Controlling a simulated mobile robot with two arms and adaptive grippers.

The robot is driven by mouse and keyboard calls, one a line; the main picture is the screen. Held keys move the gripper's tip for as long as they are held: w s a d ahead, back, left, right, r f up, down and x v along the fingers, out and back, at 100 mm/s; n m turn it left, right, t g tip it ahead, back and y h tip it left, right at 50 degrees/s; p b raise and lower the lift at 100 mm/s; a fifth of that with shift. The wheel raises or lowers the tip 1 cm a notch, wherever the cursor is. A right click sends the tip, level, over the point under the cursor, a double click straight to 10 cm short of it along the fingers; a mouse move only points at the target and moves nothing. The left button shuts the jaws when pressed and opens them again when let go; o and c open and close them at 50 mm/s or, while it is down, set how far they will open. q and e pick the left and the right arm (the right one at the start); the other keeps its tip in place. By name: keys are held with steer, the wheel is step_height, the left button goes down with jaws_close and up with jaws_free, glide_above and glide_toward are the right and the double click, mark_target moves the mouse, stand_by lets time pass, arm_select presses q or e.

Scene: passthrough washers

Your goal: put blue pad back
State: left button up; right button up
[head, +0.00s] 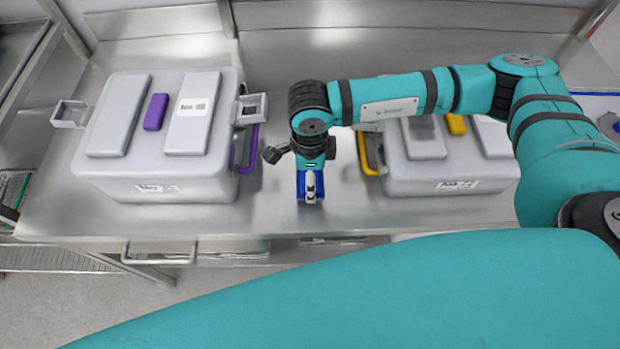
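A blue pad-like piece (301,187) with a small grey-white part on its middle shows at the front edge of the steel counter, between two grey boxes. My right gripper (302,153) is just behind and above it, with its dark fingers spread to either side. The gripper looks open. I cannot tell whether it touches the blue piece, as the wrist hides part of the space between them. My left gripper is not in view.
A grey lidded box (88,165) with purple handles stands left; another (440,178) with yellow handles stands right, partly behind my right arm. The steel counter (270,222) has a narrow clear gap between them. A metal drawer handle (160,262) sticks out below.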

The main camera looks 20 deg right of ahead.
step_height(320, 180, down, 3)
steer(key=shift+s+p, duration=0.1)
steer(key=shift+p, duration=0.3)
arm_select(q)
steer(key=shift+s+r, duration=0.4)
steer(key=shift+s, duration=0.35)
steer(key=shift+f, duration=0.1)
arm_select(e)
steer(key=shift+f, duration=0.15)
steer(key=shift+f+b, duration=0.1)
steer(key=shift+b, duration=0.25)
steer(key=o, duration=1.1)
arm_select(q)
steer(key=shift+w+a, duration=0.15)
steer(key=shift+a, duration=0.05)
